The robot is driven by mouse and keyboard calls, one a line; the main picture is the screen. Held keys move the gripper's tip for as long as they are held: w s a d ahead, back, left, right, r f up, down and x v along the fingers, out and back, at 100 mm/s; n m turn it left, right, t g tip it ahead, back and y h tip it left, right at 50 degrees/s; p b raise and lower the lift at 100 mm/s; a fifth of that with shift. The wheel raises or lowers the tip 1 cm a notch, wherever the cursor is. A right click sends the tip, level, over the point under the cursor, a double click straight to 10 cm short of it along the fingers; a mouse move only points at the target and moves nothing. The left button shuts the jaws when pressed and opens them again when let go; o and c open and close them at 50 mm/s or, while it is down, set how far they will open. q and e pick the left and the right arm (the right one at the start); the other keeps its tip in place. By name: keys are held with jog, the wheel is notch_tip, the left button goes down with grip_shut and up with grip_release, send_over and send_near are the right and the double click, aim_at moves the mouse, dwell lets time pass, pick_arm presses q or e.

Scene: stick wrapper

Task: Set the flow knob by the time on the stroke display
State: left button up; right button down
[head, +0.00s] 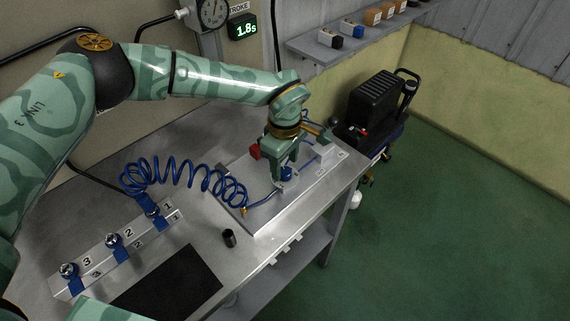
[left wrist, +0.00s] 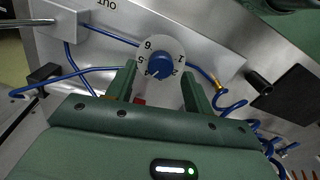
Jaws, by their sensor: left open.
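The stroke display (head: 243,27) on the wall reads 1.8s in green digits. The blue flow knob (head: 287,173) sits on the plate on the bench. In the left wrist view the knob (left wrist: 161,65) stands on a round pale dial with digits around it; 6, 5, 1 and 2 show. A white mark on the knob points to the picture's lower left, near a digit that looks like 4. My left gripper (head: 283,181) points down over the knob. Its fingers are open, one on each side of the knob; I cannot tell whether they touch it. My right gripper is not visible.
A coiled blue hose (head: 190,175) runs to the plate (head: 265,215). A red part (head: 255,151) stands close by the gripper. A numbered rail (head: 100,262) with several fittings, a black cylinder (head: 229,238) and a dark mat (head: 168,285) lie to the left and front.

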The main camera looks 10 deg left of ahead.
aim_at(285, 170)
pick_arm(q)
notch_tip(285, 170, up, 14)
jog(key=p, duration=0.1)
jog(key=shift+r+p, duration=0.25)
jog(key=shift+p, duration=0.1)
